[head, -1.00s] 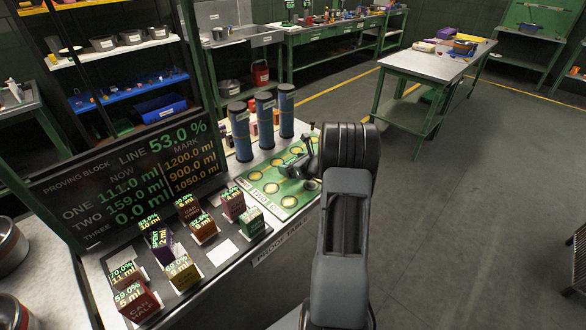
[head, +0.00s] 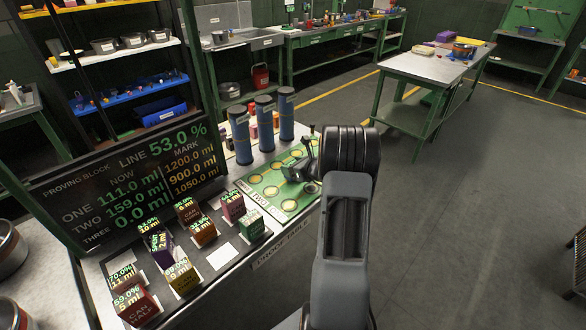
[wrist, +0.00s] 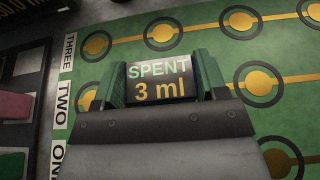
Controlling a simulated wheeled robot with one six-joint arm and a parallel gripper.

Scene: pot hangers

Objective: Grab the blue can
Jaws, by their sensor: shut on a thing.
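My gripper (wrist: 160,78) is shut on a small block (wrist: 158,91) whose dark top reads "SPENT 3 ml". The green fingers cover its sides, so I cannot tell its body colour. In the head view my gripper (head: 304,168) is above the green board with gold ringed spots (head: 262,206); the held block is not clearly visible there. Three tall blue cylinders with dark caps, left (head: 241,135), middle (head: 265,125) and right (head: 286,115), stand upright behind the board. I see no small block that is clearly blue.
Several labelled blocks stand left of the board, among them a red one (head: 136,305), a yellow one (head: 182,277), a purple one (head: 161,246) and a green one (head: 250,225). A white pad (head: 223,251) is bare. A dark display panel (head: 125,180) rises behind them.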

